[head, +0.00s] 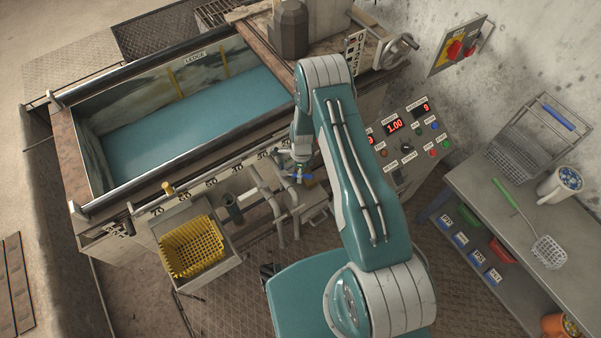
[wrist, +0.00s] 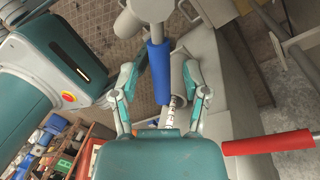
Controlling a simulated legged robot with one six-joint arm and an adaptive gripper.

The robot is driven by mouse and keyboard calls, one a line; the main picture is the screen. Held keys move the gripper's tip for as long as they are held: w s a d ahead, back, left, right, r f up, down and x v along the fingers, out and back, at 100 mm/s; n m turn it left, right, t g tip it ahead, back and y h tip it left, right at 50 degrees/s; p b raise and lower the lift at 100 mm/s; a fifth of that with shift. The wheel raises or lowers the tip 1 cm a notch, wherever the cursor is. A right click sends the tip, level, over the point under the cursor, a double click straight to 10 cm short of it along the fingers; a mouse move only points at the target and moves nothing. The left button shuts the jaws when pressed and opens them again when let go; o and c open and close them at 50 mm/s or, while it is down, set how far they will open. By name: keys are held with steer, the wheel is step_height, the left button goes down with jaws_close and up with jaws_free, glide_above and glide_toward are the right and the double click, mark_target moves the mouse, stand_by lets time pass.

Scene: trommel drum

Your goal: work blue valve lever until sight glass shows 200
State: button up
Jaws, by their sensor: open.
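The blue valve lever (wrist: 158,70) shows in the wrist view as a blue sleeve on a grey fitting. My gripper (wrist: 163,72) is open, with one finger on each side of the lever; I cannot tell whether either finger touches it. In the head view my gripper (head: 302,168) is low at the tank's front pipes, and a small bit of blue (head: 308,177) shows beside it. A narrow white strip with dark marks (wrist: 171,112) lies just below the sleeve in the wrist view; I cannot tell whether it is the sight glass, and no reading is legible.
A red-sleeved lever (wrist: 268,144) sticks out at the right of the wrist view. In the head view, a yellow basket (head: 192,246) stands left of the pipes. The control panel (head: 408,146) and a grey bench (head: 500,215) are at right. The tank (head: 72,165) is behind.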

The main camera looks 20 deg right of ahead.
step_height(320, 180, up, 12)
steer(key=w, duration=0.2)
steer(key=shift+d+f, duration=0.15)
steer(key=shift+d, duration=0.3)
steer(key=shift+w, duration=0.1)
